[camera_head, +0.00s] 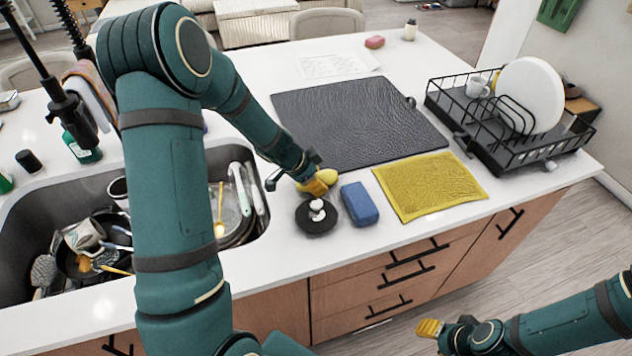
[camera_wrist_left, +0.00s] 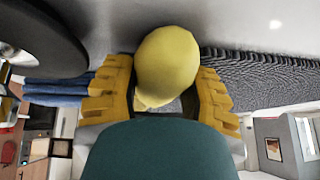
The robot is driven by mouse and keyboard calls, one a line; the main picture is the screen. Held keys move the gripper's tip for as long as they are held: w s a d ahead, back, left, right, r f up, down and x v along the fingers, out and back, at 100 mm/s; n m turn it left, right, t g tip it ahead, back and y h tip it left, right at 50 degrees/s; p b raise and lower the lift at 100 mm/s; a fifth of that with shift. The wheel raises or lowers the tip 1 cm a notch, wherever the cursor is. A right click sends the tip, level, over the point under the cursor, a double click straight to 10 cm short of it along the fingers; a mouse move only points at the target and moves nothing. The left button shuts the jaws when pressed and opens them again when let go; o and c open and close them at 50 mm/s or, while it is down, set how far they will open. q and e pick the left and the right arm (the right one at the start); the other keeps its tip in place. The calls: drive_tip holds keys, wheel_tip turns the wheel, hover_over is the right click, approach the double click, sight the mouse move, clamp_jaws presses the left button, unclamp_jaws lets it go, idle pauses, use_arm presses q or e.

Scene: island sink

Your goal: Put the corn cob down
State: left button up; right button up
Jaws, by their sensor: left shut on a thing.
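The yellow corn cob (camera_head: 328,176) is at the tip of my left arm, over or on the white counter between the dark mat and the round black disc. My left gripper (camera_head: 315,186) is shut on it. In the left wrist view, the corn cob (camera_wrist_left: 168,62) sits between the two yellow fingers of the left gripper (camera_wrist_left: 162,88). I cannot tell whether the cob touches the counter. My right gripper (camera_head: 430,328) hangs low in front of the island, apart from everything; its finger opening is not clear.
A black disc with a white knob (camera_head: 318,222), a blue sponge (camera_head: 359,204) and a yellow cloth (camera_head: 432,186) lie nearby. A dark mat (camera_head: 350,115) lies behind, with a dish rack (camera_head: 480,135) at right. The cluttered sink (camera_head: 35,235) is at left.

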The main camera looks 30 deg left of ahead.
use_arm(q)
drive_tip(key=o, duration=1)
drive_tip(key=shift+c, duration=0.2)
